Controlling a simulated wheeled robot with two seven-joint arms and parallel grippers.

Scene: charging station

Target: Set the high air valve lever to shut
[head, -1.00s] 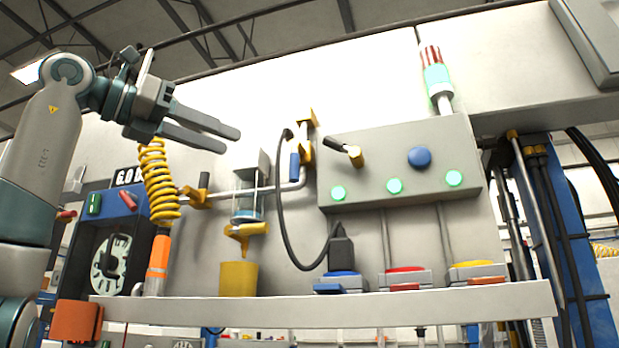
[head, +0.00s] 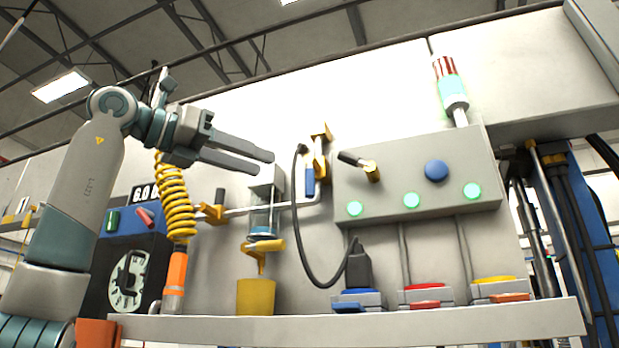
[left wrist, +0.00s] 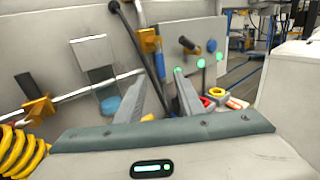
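A yellow valve (head: 319,143) with a blue lever grip (head: 310,182) sits high on the wall at the end of a pipe; the grip hangs straight down. I take it as the high air valve. In the left wrist view the blue grip (left wrist: 160,66) is just beyond the fingers. My left gripper (head: 266,163) is open and empty, to the left of this valve and not seen touching it. It also shows in the left wrist view (left wrist: 167,95). A lower yellow valve (head: 213,211) with an upright black handle is on the same pipe. My right gripper is not in view.
A control box (head: 470,150) with a black-handled yellow lever (head: 371,170) is right of the valve. A black cable (head: 298,230) loops below it. A clear filter (head: 264,215) and coiled yellow hose (head: 175,200) are below the gripper. A shelf (head: 350,328) runs underneath.

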